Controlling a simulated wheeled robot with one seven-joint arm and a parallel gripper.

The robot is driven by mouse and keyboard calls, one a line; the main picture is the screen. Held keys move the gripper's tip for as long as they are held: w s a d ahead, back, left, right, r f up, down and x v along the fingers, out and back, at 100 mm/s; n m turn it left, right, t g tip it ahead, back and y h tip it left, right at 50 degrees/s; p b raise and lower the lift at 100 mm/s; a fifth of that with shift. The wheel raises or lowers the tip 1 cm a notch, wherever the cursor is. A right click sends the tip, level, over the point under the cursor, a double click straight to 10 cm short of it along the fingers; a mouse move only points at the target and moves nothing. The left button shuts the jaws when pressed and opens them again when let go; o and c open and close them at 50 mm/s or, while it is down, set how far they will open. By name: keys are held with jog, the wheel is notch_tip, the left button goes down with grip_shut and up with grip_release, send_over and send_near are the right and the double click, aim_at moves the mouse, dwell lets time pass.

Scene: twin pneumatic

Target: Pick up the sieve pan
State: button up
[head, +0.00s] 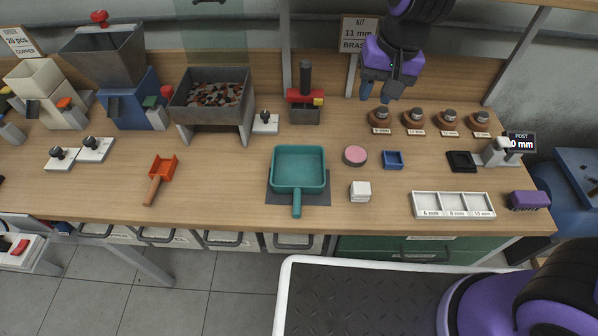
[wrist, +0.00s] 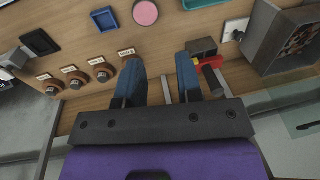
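The sieve pan (head: 298,168) is a teal square pan with a short handle pointing to the front edge. It sits on a dark mat (head: 318,199) in the middle of the wooden bench. My gripper (head: 379,98) is above the back of the bench, to the right of and behind the pan, apart from it. In the wrist view its two blue fingers (wrist: 160,75) are spread with nothing between them. In the wrist view only a teal edge (wrist: 205,3) shows at the top, likely the pan.
A pink disc (head: 355,156), blue tray (head: 393,160) and white block (head: 360,191) lie right of the pan. A red press (head: 304,97) and a bin of pieces (head: 212,95) stand behind. An orange scoop (head: 161,168) lies left. A white three-part tray (head: 453,205) is front right.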

aim_at(298, 183)
jog(key=shift+g+h, duration=0.3)
jog(key=shift+h, duration=0.5)
jog(key=a+f, duration=0.2)
jog(key=f, duration=0.4)
jog(key=a+f, duration=0.3)
jog(key=f, duration=0.3)
jog(key=a+f, duration=0.3)
jog(key=f, duration=0.3)
jog(key=shift+s+a+f, duration=0.1)
jog(key=shift+s+f, duration=0.05)
jog(key=shift+s, duration=0.25)
jog(key=shift+s+f, duration=0.2)
jog(key=shift+f, duration=2.5)
jog(key=shift+c, duration=0.5)
grip_shut()
